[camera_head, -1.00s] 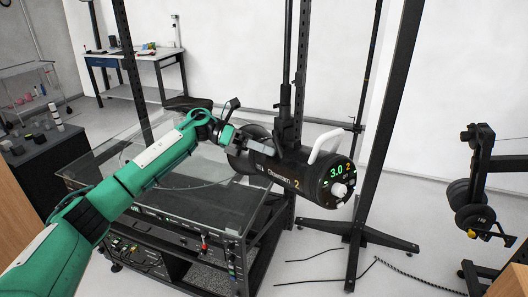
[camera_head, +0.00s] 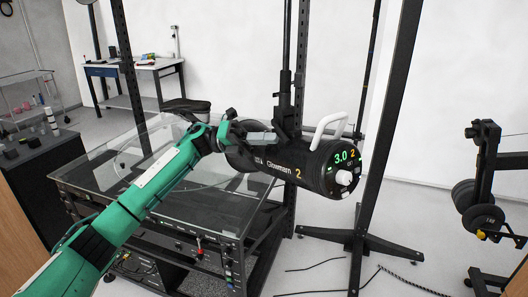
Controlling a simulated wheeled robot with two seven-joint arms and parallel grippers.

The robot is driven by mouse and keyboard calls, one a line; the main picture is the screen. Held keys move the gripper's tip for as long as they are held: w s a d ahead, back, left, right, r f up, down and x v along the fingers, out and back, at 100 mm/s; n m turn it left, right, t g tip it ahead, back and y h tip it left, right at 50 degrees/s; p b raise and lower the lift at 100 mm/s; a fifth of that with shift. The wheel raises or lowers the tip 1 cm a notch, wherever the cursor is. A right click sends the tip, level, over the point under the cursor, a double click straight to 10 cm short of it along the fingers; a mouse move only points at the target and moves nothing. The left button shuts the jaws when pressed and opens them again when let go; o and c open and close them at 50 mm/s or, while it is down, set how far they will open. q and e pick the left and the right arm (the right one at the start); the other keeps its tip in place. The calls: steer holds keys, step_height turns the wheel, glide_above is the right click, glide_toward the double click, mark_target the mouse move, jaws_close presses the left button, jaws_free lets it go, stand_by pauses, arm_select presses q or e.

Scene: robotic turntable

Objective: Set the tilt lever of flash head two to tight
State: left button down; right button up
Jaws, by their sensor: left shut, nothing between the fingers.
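Flash head two (camera_head: 312,168) is a black cylinder marked with an orange 2. It hangs from a dark vertical post, its front panel lit "3.0 2" and facing right, with a white handle (camera_head: 328,128) on top. My left gripper (camera_head: 268,138) reaches in from the left, its fingers shut and empty. In the picture they lie along the top rear of the flash head, close by the mounting bracket (camera_head: 284,118). Whether they touch it, I cannot tell. I cannot make out the tilt lever clearly; the bracket area is dark and partly covered by the gripper. My right gripper is not in view.
A glass-topped turntable (camera_head: 150,165) on a black frame stands below my left arm. Black uprights and a stand (camera_head: 360,240) are around the flash head. Another black device (camera_head: 484,190) stands at the right. A workbench (camera_head: 135,68) is at the back left.

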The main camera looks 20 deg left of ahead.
arm_select(q)
steer(key=shift+s+d+f+n+h+b, duration=0.1)
steer(key=shift+f+n+h+b, duration=0.1)
steer(key=shift+n+h+b, duration=0.25)
steer(key=shift+s+d+r+n+t+h+b, duration=0.15)
steer(key=shift+r+n+h+b, duration=0.2)
steer(key=shift+b, duration=0.4)
steer(key=shift+d+r+n+t+h+b, duration=0.1)
steer(key=shift+r+n+t+h+b, duration=0.15)
steer(key=shift+r+b, duration=0.35)
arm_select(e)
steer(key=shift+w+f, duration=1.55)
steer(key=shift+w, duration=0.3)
arm_select(q)
steer(key=shift+f, duration=0.1)
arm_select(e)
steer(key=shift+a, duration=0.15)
